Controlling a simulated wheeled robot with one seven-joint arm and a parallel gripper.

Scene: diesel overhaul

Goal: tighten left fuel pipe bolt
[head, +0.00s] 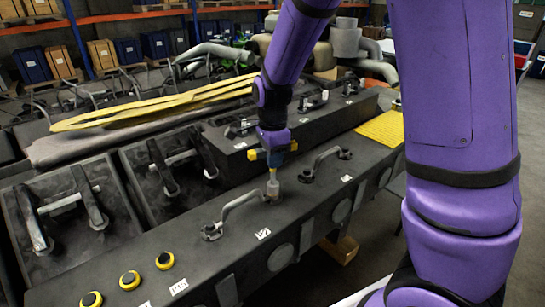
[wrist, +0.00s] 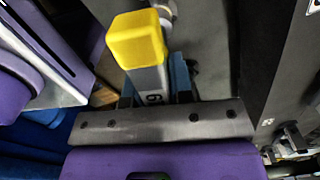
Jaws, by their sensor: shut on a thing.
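The left fuel pipe (head: 238,202) is a grey bent handle-like tube on the dark engine top, with a flanged foot at its left end. My gripper (head: 273,155) is above its right end, pointing down. It is shut on a tool (wrist: 150,70), grey with a yellow cap and the marking "19" or similar. The tool's grey lower end (head: 272,188) stands over the pipe's right foot and hides the bolt there. I cannot tell whether it is seated on the bolt. In the wrist view the blue fingers show beside the tool.
A second fuel pipe (head: 325,160) lies to the right on the same block. Yellow round caps (head: 130,280) sit at the front left. A yellow grid plate (head: 384,127) is at the right end.

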